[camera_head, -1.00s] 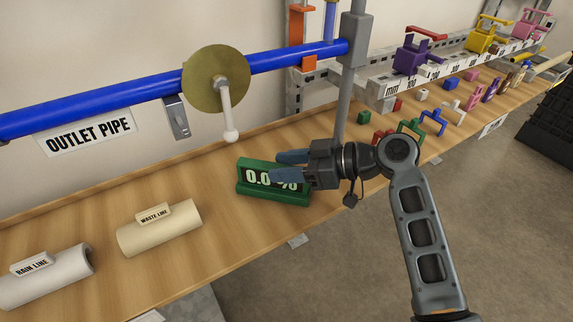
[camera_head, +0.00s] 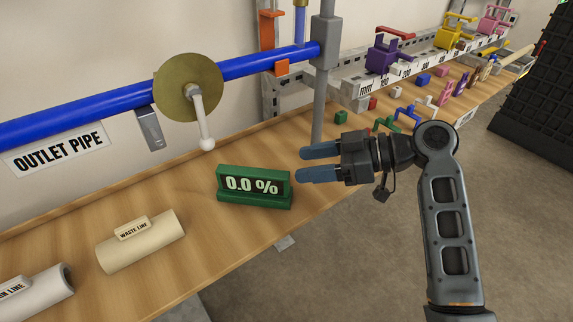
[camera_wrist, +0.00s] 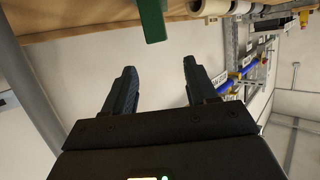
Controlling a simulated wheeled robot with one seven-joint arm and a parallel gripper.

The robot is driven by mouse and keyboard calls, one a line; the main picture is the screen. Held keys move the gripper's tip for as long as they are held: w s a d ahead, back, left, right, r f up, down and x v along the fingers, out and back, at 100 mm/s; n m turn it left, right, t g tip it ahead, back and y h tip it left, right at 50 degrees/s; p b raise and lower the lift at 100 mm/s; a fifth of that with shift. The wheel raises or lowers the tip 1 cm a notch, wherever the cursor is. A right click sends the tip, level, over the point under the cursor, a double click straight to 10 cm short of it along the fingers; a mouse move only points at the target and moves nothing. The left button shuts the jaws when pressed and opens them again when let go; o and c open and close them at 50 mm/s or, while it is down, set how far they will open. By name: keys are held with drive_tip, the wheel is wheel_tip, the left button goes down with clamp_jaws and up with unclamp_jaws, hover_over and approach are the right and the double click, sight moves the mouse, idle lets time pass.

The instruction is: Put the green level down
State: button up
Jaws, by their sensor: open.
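The green level (camera_head: 254,187) stands upright on the wooden bench, its display reading 0.0 %. Its whole front face shows in the head view. My gripper (camera_head: 303,163) is open and empty to the right of the level, with a small gap between its blue fingertips and the level's right end. In the wrist view, the fingers (camera_wrist: 159,80) are apart with nothing between them. An end of the green level (camera_wrist: 151,20) shows beyond the fingertips there.
The waste line pipe piece (camera_head: 142,242) lies left of the level. A grey post (camera_head: 320,95) rises behind my gripper. The blue outlet pipe (camera_head: 100,113) with a brass disc (camera_head: 188,87) runs above the bench. Several small coloured parts and clamps fill the bench's right side.

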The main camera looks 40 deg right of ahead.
drive_tip(key=shift+v, duration=1.2)
